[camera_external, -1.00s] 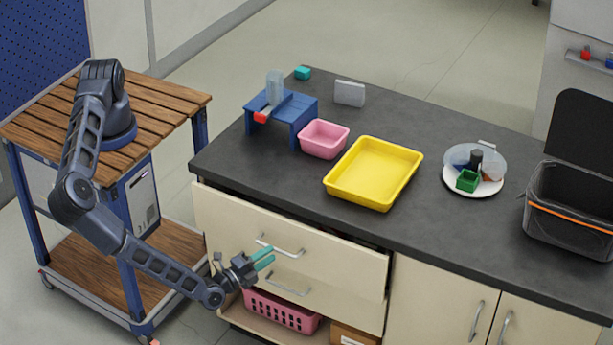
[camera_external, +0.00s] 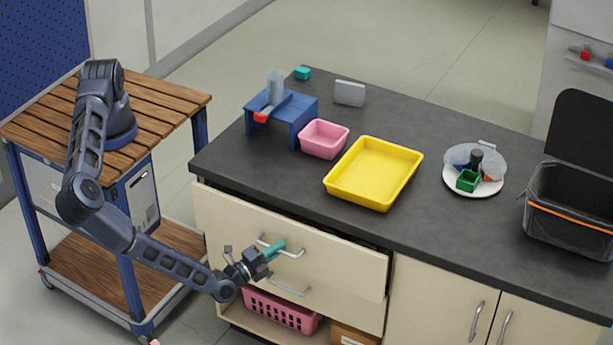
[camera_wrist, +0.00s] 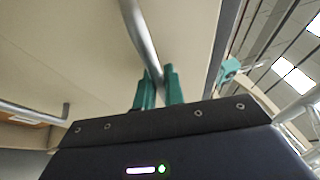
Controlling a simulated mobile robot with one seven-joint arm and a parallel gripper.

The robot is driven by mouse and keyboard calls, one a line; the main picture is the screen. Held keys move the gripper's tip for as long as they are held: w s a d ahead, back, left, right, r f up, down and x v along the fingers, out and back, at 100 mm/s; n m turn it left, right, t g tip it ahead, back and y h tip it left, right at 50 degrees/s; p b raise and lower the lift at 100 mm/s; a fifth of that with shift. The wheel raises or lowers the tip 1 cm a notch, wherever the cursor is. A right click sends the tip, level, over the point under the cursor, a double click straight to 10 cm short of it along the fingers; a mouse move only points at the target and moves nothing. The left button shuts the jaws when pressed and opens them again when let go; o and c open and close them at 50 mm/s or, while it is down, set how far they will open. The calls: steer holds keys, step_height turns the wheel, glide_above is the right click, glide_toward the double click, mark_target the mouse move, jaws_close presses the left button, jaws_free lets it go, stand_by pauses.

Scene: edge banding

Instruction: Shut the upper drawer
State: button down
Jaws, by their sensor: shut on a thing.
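The upper drawer (camera_external: 340,262) has a cream front that stands out a little from the cabinet under the dark worktop, with a dark gap along its top edge. Its silver bar handle (camera_external: 292,253) runs across the front. My gripper (camera_external: 276,250) is at the left part of this handle, its teal fingers shut on the bar. In the wrist view the handle (camera_wrist: 138,32) passes between the two teal fingers (camera_wrist: 159,86). The lower drawer's handle (camera_external: 288,285) is just below my gripper.
A pink basket (camera_external: 283,311) sits on the open shelf below the drawers. The worktop (camera_external: 440,240) above holds a yellow tray (camera_external: 343,196), a pink bin (camera_external: 323,152) and a blue stand (camera_external: 302,113). Floor in front of the cabinet is mostly outside the view.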

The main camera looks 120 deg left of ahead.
steer(key=shift+a, duration=2.2)
steer(key=c, duration=1.5)
jaws_free()
steer(key=shift+s+d+f, duration=0.1)
steer(key=v, duration=1)
steer(key=shift+d, duration=0.3)
